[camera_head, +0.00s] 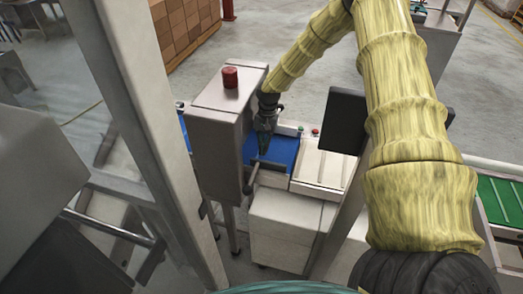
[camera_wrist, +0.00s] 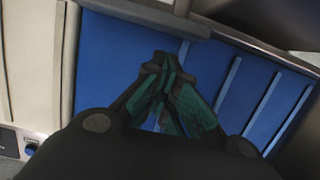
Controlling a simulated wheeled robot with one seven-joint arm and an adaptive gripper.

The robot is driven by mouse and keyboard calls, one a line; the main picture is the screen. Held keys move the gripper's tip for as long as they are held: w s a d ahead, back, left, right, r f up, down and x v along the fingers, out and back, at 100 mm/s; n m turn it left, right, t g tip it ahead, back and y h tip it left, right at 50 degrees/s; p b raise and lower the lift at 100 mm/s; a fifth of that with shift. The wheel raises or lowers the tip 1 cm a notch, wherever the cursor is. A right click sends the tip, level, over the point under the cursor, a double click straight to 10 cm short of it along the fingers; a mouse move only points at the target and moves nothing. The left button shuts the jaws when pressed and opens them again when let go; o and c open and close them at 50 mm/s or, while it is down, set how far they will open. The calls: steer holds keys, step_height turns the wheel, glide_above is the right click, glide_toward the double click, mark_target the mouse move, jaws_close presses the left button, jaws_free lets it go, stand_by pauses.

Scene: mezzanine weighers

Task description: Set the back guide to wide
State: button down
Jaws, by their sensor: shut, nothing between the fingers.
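The blue belt (camera_head: 283,152) runs out from under a grey steel housing; it fills much of the wrist view (camera_wrist: 105,75). A grey guide bar (camera_head: 268,165) on a rod (camera_head: 251,180) lies along the belt's near side; a grey bar (camera_wrist: 150,12) also crosses the top of the wrist view. I cannot clearly make out the back guide; my gripper may hide it. My gripper (camera_head: 265,160) points down over the belt, close to the housing. Its green-padded fingers (camera_wrist: 165,62) are together and hold nothing. I cannot tell whether they touch anything.
The grey housing (camera_head: 219,140) with a red beacon (camera_head: 230,77) stands just left of my gripper. A white plate (camera_head: 322,170) adjoins the belt on the right. A dark screen (camera_head: 342,120) stands above it. A steel post (camera_head: 150,130) rises at the left.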

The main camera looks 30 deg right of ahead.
steer(key=shift+w+d+f, duration=0.1)
steer(key=shift+w+d, duration=0.45)
steer(key=shift+d, duration=0.15)
steer(key=shift+w+d+r, duration=0.2)
steer(key=shift+r, duration=0.05)
steer(key=b+v, duration=0.3)
steer(key=v, duration=0.6)
steer(key=shift+r, duration=0.25)
